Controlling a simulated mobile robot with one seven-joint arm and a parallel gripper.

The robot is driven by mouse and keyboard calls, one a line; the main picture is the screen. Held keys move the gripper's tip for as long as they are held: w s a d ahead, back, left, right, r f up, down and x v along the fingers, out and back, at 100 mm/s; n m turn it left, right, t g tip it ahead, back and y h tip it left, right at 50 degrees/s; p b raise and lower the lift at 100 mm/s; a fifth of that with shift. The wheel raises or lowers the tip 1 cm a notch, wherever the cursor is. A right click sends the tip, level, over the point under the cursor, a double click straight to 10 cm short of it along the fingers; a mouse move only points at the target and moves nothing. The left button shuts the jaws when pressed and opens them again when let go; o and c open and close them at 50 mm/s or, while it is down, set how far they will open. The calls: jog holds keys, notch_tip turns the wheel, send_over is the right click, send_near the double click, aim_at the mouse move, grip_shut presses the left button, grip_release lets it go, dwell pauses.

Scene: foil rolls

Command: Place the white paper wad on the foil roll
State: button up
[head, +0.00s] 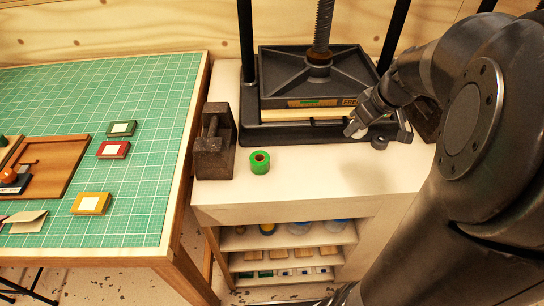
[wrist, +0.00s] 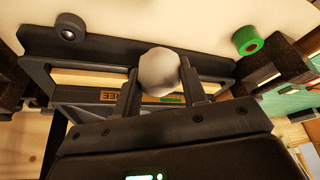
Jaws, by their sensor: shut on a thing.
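The white paper wad (wrist: 158,69) is a pale rounded lump between the two dark fingers of my gripper (wrist: 159,80) in the wrist view. My gripper is shut on it. In the head view my gripper (head: 359,123) hangs in front of the black press, over the right part of the white bench. The green foil roll (head: 260,162) stands upright on the bench, left of my gripper and apart from it. The roll also shows at the upper right of the wrist view (wrist: 247,40), with its open core visible.
A dark iron block (head: 214,144) stands close left of the roll. The black press (head: 316,80) fills the bench's back. The white bench top (head: 320,180) is clear in front. A green cutting mat (head: 150,90) with small coloured boxes lies on the left table.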

jog(key=a+r+n+g+y, duration=0.2)
jog(key=a+n, duration=0.5)
jog(key=a, duration=0.6)
send_near(254, 156)
jog(key=shift+w+a+f, duration=0.15)
jog(key=shift+a, duration=0.25)
jog(key=shift+w+a+f, duration=0.15)
jog(key=shift+a, duration=0.25)
jog(key=shift+w+a+f, duration=0.1)
jog(key=shift+a+f, duration=0.25)
jog(key=shift+a, duration=0.1)
jog(key=shift+f, duration=1.9)
jog(key=shift+f, duration=0.15)
jog(key=o, duration=0.9)
jog(key=shift+o, duration=0.2)
